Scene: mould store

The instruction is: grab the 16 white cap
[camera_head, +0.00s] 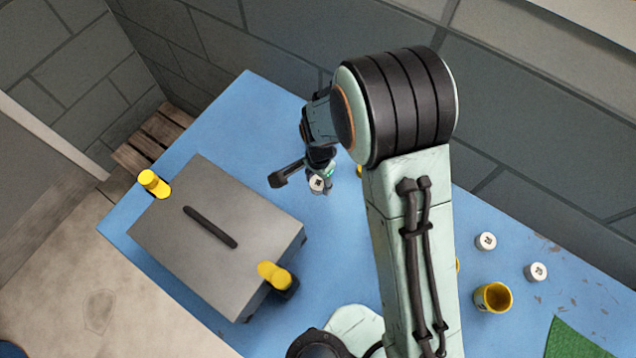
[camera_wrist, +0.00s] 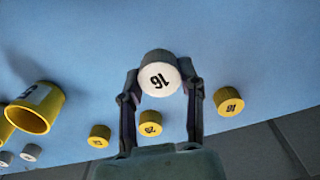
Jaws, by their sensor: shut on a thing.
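In the wrist view, a white round cap (camera_wrist: 155,77) marked 16, its number upside down, sits between the two dark fingers of my gripper (camera_wrist: 163,84). The fingers are shut on its sides. In the head view, the same white cap (camera_head: 316,184) shows just below my gripper (camera_head: 319,176), over the blue table right of the grey box. My arm hides part of the gripper there. I cannot tell whether the cap touches the table.
Yellow caps (camera_wrist: 229,102), (camera_wrist: 150,124) and (camera_wrist: 98,136) lie near the gripper. A yellow cup (camera_head: 493,297) and white caps (camera_head: 486,241), (camera_head: 536,272) stand right of my arm. A grey box (camera_head: 170,237) with yellow posts fills the blue table's (camera_head: 245,110) left; a green mat (camera_head: 575,340) lies right.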

